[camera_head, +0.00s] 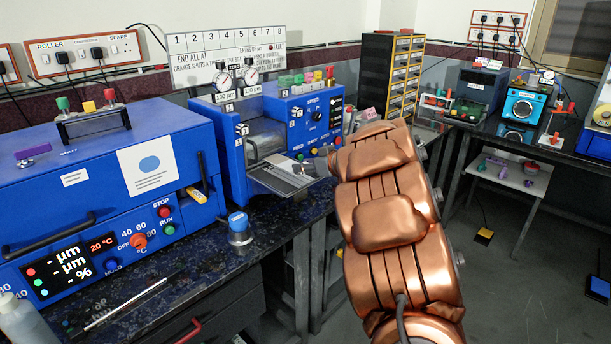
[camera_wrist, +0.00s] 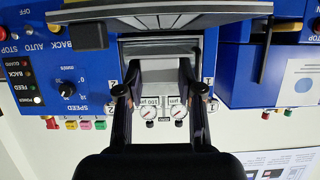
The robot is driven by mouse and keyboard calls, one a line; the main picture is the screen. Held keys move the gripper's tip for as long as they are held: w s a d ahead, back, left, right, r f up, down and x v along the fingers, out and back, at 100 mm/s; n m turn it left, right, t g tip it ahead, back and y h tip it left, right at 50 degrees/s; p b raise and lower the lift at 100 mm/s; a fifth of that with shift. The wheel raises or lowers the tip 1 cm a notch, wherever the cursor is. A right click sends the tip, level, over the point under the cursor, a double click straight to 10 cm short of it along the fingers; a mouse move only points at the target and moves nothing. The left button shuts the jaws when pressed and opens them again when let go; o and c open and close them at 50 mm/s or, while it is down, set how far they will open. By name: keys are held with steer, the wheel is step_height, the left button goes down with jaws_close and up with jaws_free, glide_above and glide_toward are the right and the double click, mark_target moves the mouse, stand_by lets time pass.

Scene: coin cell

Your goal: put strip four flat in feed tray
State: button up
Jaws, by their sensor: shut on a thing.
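My gripper (camera_wrist: 159,70) shows in the wrist view as two dark fingers, one on each side of a flat pale grey piece (camera_wrist: 160,72), which looks like the strip. It is shut on this piece; any number on it cannot be read. The metal feed tray (camera_head: 273,179) juts from the front of the blue roller machine in the head view. In the wrist view a grey plate that looks like this tray (camera_wrist: 225,12) crosses the top, beyond the fingertips. My copper-coloured arm hides the gripper in the head view, and I cannot tell whether the strip touches the tray.
The roller machine (camera_head: 310,110) has dial gauges (camera_head: 222,80) on top and knobs on its front. A larger blue oven-like machine (camera_head: 90,180) stands to the left. A blue-capped weight-like item (camera_head: 239,226) and a metal rod (camera_head: 125,303) are on the dark bench.

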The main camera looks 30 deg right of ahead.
steer(key=shift+f, duration=1.5)
steer(key=shift+f, duration=0.1)
steer(key=o, duration=0.9)
steer(key=shift+s, duration=0.1)
steer(key=v, duration=1.2)
